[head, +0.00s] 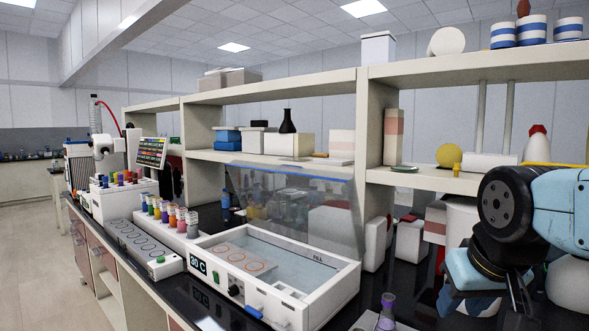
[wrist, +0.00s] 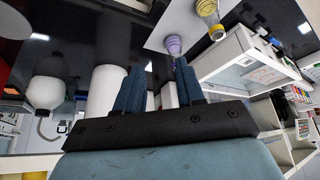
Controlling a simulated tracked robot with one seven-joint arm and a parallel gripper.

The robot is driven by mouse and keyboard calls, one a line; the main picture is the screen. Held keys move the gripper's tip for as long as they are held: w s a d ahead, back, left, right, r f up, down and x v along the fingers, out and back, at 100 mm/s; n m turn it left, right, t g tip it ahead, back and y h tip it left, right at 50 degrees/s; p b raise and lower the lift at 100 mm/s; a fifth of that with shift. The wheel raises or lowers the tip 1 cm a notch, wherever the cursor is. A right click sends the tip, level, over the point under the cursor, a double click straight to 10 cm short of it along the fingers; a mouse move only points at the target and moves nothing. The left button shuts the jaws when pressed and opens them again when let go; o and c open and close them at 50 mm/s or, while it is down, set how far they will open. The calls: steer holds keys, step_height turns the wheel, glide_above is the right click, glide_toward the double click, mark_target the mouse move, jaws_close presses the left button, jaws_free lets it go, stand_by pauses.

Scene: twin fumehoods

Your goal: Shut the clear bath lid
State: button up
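The clear bath lid (head: 290,208) stands raised and nearly upright along the back of the white water bath (head: 345,285). Its upper edge has a blue strip. The bath is open at the top, with water and a tray with ringed holes inside, and its display reads 30 C. My gripper (head: 520,300) is at the right of the head view, apart from the lid and to the right of the bath. In the wrist view its two blue fingers (wrist: 159,88) are spread, with nothing held between them. The bath also shows in the wrist view (wrist: 240,62).
A purple-topped flask (head: 387,308) stands on a pale pad just right of the bath. Racks of coloured tubes (head: 170,215) stand left of it. A shelf (head: 440,180) with bottles and boxes overhangs the dark bench behind. White containers stand near my arm.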

steer(key=w+a+r+m+y, duration=0.2)
steer(key=w+a+r+m, duration=0.25)
steer(key=w, duration=0.35)
steer(key=w+a+r+m+y, duration=0.2)
steer(key=w+a+r+m, duration=0.1)
steer(key=w+r+m, duration=0.3)
steer(key=m+y, duration=0.7)
steer(key=m, duration=1)
glide_toward(292, 168)
steer(key=w+a+f+m+y, duration=0.1)
steer(key=w+a+f+m, duration=0.1)
steer(key=w, duration=0.2)
steer(key=w+a+f+m+y, duration=0.1)
steer(key=w+a+m, duration=0.1)
steer(key=w+a, duration=0.1)
steer(key=w+a+f+m+y, duration=0.1)
steer(key=w+a+f+m, duration=0.1)
steer(key=w+a, duration=0.1)
steer(key=shift+w+a+f+g+y, duration=0.1)
steer(key=shift+w+f+g+y, duration=0.1)
steer(key=shift+w, duration=0.2)
steer(key=shift+w+a+f+g+y, duration=0.1)
steer(key=shift+w+f+y, duration=0.1)
steer(key=shift+w, duration=0.2)
steer(key=shift+c, duration=0.5)
